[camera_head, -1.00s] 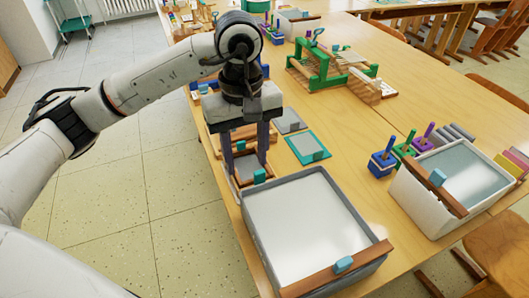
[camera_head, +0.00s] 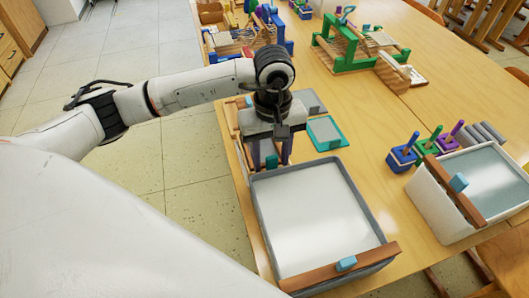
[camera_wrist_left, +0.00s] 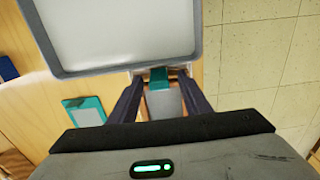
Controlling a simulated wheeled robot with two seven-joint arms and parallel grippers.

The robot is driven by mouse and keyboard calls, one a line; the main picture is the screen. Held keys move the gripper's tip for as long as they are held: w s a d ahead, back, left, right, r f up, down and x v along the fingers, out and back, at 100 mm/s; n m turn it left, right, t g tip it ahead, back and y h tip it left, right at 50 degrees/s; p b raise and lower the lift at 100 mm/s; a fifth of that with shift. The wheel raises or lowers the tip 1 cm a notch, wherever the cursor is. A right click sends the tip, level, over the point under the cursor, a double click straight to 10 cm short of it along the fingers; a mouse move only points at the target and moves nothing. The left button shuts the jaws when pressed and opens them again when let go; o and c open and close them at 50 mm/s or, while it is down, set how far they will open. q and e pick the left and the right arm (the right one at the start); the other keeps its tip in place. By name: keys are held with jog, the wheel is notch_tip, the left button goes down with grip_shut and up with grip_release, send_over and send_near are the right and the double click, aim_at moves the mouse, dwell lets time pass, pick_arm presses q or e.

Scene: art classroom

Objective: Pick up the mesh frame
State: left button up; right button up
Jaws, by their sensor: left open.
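A small wooden-edged mesh frame with a grey mesh (camera_wrist_left: 165,105) and a teal tab (camera_wrist_left: 159,76) lies near the table edge, against the back of the grey tray. In the head view its teal tab (camera_head: 271,162) shows, and my gripper hides most of the rest. My left gripper (camera_head: 272,158) points down over this frame. In the left wrist view its fingers (camera_wrist_left: 158,82) are open, one on each side of the teal tab. I cannot tell whether they touch it. My right gripper is not in view.
The grey tray (camera_head: 257,205) stands right beside my left gripper. A teal-edged frame (camera_head: 325,146) and a grey one lie behind it. A white bin (camera_head: 431,196), peg stackers (camera_head: 402,159) and a green loom (camera_head: 350,64) stand further right and back. The middle table is clear.

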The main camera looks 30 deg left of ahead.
pick_arm(q)
jog(key=shift+f, duration=0.2)
grip_shut()
jog(key=shift+r, duration=0.1)
